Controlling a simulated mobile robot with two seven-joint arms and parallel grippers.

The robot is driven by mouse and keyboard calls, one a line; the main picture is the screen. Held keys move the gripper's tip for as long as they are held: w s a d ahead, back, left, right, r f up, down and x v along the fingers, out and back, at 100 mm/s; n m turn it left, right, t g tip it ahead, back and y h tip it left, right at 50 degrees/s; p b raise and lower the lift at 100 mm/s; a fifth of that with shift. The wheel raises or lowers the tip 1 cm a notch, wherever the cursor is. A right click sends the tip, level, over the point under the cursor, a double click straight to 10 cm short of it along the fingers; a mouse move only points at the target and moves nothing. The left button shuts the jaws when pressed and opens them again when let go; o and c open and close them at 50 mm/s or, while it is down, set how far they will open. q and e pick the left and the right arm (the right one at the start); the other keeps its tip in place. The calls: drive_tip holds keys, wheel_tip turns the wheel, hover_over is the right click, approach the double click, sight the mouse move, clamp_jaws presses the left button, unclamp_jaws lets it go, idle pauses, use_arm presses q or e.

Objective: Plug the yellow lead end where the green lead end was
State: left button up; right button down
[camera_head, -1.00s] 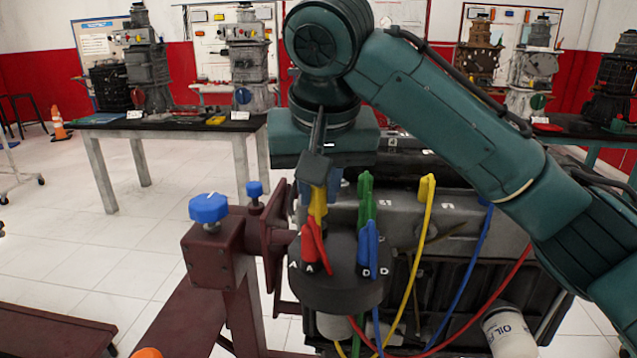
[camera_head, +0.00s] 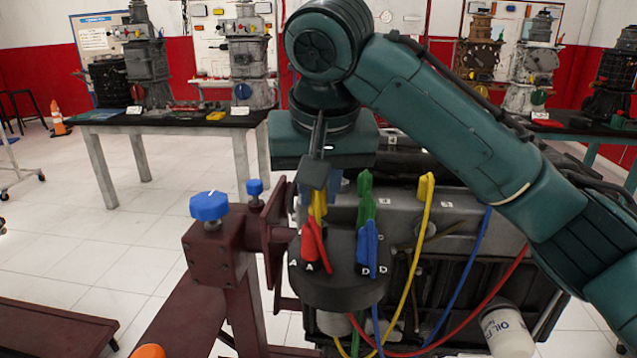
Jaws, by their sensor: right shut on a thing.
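My right gripper (camera_head: 318,182) points down over the dark round cap (camera_head: 335,293) and is shut on the yellow lead end (camera_head: 317,208). The yellow end is at the cap's back left, behind the red lead end (camera_head: 315,248). Whether it is seated in the cap or just above it is hidden. The green lead end (camera_head: 365,190) stands upright on the cap's back right, behind the blue lead end (camera_head: 367,250). Letters A and D mark the red and blue positions. My left gripper is not in view.
Another yellow end (camera_head: 426,187) stands on the engine block (camera_head: 462,200), with its yellow wire (camera_head: 413,270) looping down in front. Blue and red wires hang to its right. A maroon stand with a blue knob (camera_head: 209,206) is at the left. A white oil filter (camera_head: 507,330) is lower right.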

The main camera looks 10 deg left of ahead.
drive_tip(key=shift+f, duration=0.3)
drive_tip(key=shift+f+p, duration=0.4)
drive_tip(key=shift+f, duration=0.1)
idle(1.0)
drive_tip(key=c, duration=1.2)
unclamp_jaws()
